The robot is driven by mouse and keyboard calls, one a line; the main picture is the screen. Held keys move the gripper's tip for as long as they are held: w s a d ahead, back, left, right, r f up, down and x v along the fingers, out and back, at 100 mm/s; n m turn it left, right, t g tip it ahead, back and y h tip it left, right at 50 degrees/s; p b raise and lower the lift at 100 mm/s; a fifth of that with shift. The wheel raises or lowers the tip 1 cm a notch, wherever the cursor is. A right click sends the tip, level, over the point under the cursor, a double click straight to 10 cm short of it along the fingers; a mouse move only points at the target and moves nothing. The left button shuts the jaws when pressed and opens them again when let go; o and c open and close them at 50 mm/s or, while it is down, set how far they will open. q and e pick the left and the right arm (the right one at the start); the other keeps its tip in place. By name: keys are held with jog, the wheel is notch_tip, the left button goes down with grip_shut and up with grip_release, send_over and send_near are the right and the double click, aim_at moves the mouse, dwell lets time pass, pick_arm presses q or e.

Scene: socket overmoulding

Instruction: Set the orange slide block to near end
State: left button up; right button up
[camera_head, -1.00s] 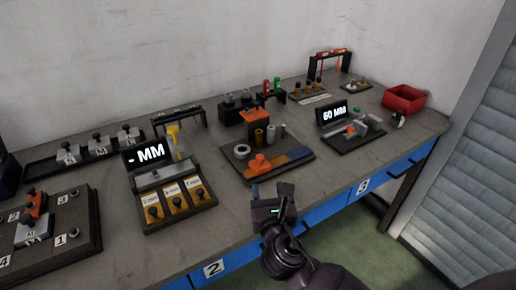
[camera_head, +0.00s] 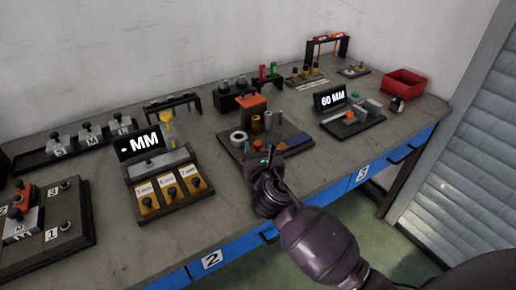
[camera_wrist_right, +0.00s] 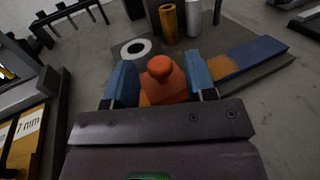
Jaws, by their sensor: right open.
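The orange slide block (camera_wrist_right: 163,82), with a round knob on top, shows in the right wrist view between the two blue fingertips of my right gripper (camera_wrist_right: 162,83). The fingers stand apart, one on each side of it; I cannot tell whether they touch it. A track with an orange part (camera_wrist_right: 222,67) and a blue part (camera_wrist_right: 256,52) runs to the right of the block on a dark base plate. My left gripper is not in view.
A grey ring (camera_wrist_right: 136,48) and upright cylinders (camera_wrist_right: 168,22) stand just behind the block. An orange-topped fixture (camera_head: 251,101) is behind them. The MM display station (camera_head: 140,143) is close on the left, the 60 MM station (camera_head: 330,98) on the right.

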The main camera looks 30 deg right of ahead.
aim_at(303, 141)
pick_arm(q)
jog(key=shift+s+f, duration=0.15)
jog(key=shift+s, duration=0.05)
pick_arm(e)
jog(key=shift+w, duration=0.1)
jog(key=shift+c, duration=0.3)
